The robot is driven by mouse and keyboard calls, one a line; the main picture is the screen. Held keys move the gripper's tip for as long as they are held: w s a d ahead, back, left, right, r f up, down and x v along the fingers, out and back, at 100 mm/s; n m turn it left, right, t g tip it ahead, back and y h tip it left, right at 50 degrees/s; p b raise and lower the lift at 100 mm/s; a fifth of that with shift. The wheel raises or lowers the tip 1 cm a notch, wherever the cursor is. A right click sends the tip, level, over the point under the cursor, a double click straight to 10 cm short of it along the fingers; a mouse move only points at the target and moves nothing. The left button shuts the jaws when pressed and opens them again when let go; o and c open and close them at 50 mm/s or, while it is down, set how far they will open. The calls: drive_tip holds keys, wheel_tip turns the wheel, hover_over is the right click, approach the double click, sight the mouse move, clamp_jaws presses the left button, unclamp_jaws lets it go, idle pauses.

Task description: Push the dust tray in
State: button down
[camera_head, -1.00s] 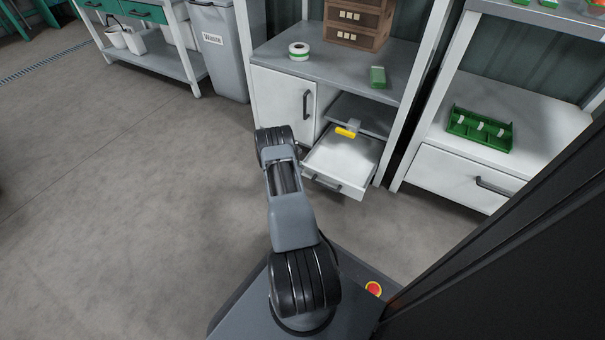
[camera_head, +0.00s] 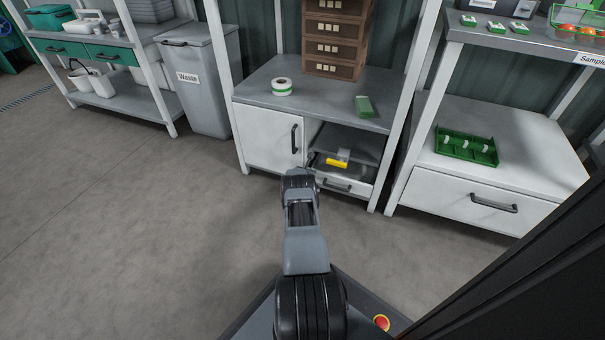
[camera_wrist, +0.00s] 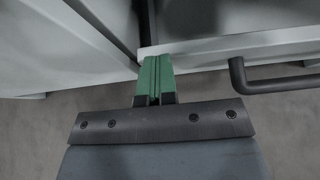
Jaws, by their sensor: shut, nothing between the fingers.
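The dust tray (camera_head: 358,190) is the low white drawer with a dark handle (camera_head: 335,187) in the open bay of the cabinet. Its front now stands near the cabinet's front; I cannot tell whether it is flush. A yellow-handled tool (camera_head: 337,163) shows in the bay above the front. In the wrist view my gripper (camera_wrist: 155,62) is shut and empty, its green fingers at the left end of the tray front (camera_wrist: 220,44), left of the handle (camera_wrist: 275,82). They seem to touch it. In the head view my arm hides the gripper.
A white cabinet door (camera_head: 268,137) is shut just left of the bay. A rack with a drawer (camera_head: 465,195) stands right. The floor at left is clear.

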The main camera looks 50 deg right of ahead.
drive_tip(key=shift+d+r, duration=0.3)
drive_tip(key=shift+d, duration=0.05)
drive_tip(key=shift+w+a, duration=0.1)
drive_tip(key=shift+r+p, duration=0.1)
drive_tip(key=shift+p, duration=0.25)
drive_tip(key=a+f+p+v, duration=0.1)
drive_tip(key=f+p+v, duration=0.1)
drive_tip(key=p+v, duration=0.9)
drive_tip(key=s+a, duration=0.1)
drive_tip(key=a, duration=0.1)
drive_tip(key=shift+a+r, duration=0.25)
drive_tip(key=shift+r, duration=0.15)
